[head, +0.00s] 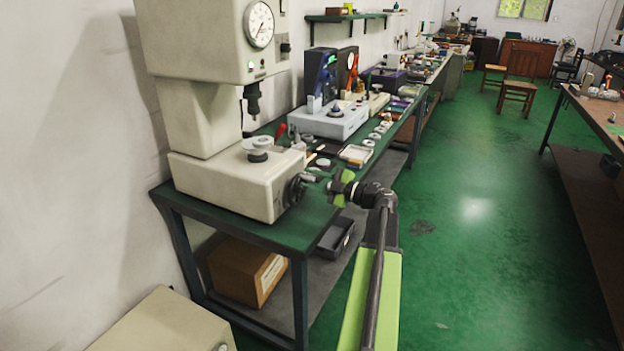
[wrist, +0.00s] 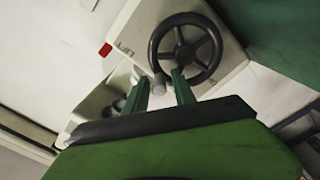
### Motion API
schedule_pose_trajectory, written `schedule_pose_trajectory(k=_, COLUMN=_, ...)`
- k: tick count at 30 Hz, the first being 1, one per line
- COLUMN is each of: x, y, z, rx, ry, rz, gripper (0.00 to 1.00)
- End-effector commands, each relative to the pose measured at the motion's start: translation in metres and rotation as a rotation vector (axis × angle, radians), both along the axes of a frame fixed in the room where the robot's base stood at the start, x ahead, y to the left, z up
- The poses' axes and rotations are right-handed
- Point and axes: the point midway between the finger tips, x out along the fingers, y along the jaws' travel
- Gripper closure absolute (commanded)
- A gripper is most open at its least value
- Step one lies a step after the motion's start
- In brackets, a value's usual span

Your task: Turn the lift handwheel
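The lift handwheel (wrist: 184,48) is a dark spoked wheel on the side of the cream bench machine (head: 225,185). In the head view the wheel (head: 296,188) is seen nearly edge-on. My gripper (head: 318,178) is just right of it, over the bench edge. In the wrist view the two green fingers of my gripper (wrist: 160,77) are apart and point at the lower rim of the wheel. A pale grey knob (wrist: 159,82) shows between the fingertips, with a gap on each side. I cannot tell how far the fingertips are from the rim in depth.
The green bench (head: 262,232) runs along the wall, with a grey instrument (head: 330,122) and several small rings behind the machine. A cardboard box (head: 245,270) and a dark tray (head: 335,237) sit on its lower shelf.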

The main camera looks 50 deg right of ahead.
Motion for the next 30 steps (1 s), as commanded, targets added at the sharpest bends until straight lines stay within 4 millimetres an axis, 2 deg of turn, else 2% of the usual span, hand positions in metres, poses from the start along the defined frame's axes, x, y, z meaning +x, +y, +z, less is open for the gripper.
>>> schedule_pose_trajectory(k=10, x=-0.001, y=-0.001, z=0.001, rx=0.001, ry=-0.002, rz=-0.002, gripper=0.6)
schedule_pose_trajectory(k=14, x=-0.014, y=-0.004, z=0.0, rx=0.002, ry=-0.002, rz=-0.004, gripper=0.6)
schedule_pose_trajectory(k=17, x=-0.037, y=-0.01, z=-0.001, rx=0.002, ry=-0.002, rz=-0.005, gripper=0.6)
schedule_pose_trajectory(k=24, x=-0.104, y=-0.027, z=-0.003, rx=0.002, ry=-0.001, rz=-0.006, gripper=0.6)
schedule_pose_trajectory(k=30, x=-0.148, y=-0.037, z=-0.005, rx=0.001, ry=-0.002, rz=-0.004, gripper=0.6)
